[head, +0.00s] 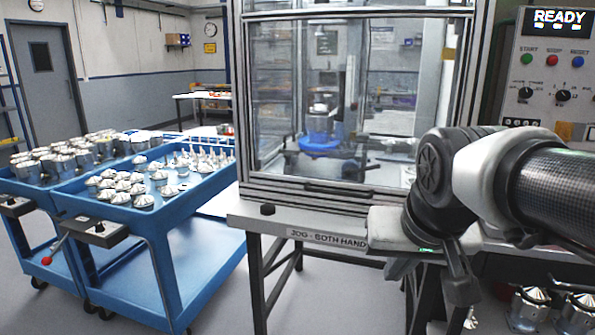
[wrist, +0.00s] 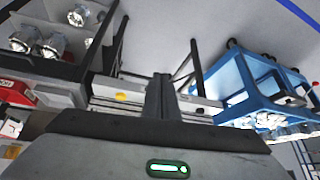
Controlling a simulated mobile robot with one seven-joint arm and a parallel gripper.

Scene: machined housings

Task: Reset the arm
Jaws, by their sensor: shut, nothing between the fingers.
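My arm comes in from the right in the head view, bent in front of the machine. My gripper (head: 462,290) hangs down from it in front of the machine table's edge, with dark fingers. In the wrist view the two dark fingers of my gripper (wrist: 160,92) stand together at the middle, shut with nothing between them. The gripper touches no part that I can see.
A glass-doored machine (head: 345,110) stands on a table (head: 285,213). Blue carts (head: 165,205) with metal housings are at left. A control panel (head: 555,75) reads READY. More housings (head: 528,308) sit low at right. Floor (head: 225,290) between carts and table is clear.

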